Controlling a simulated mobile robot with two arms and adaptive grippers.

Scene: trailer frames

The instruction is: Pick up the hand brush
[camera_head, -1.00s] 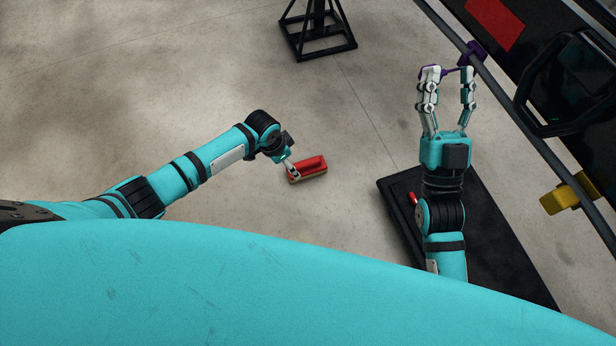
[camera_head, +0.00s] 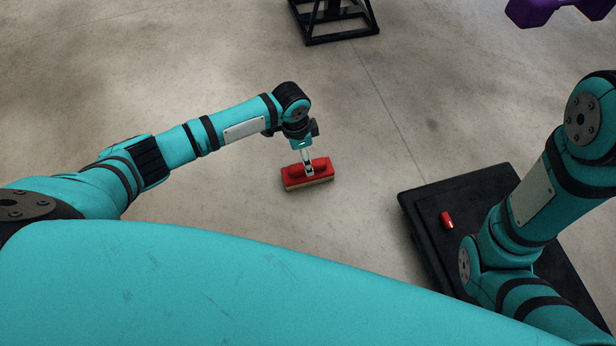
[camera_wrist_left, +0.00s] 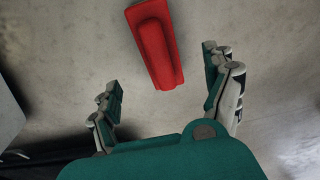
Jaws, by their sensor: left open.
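The hand brush (camera_head: 318,181), a red block with a raised red grip and a pale lower edge, lies on the concrete floor in the middle of the head view. My left gripper (camera_head: 308,165) points down at it and overlaps it in this view; contact cannot be told. In the left wrist view, the brush (camera_wrist_left: 152,40) lies beyond the open fingers of the left gripper (camera_wrist_left: 163,70), with nothing between them. My right arm shows at the right, but its gripper is out of frame.
A black platform (camera_head: 425,212) with a small red cylinder (camera_head: 447,219) on it stands right of the brush. A black stand (camera_head: 335,25) is at the top. A purple dumbbell (camera_head: 550,10) shows at top right. The floor around the brush is clear.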

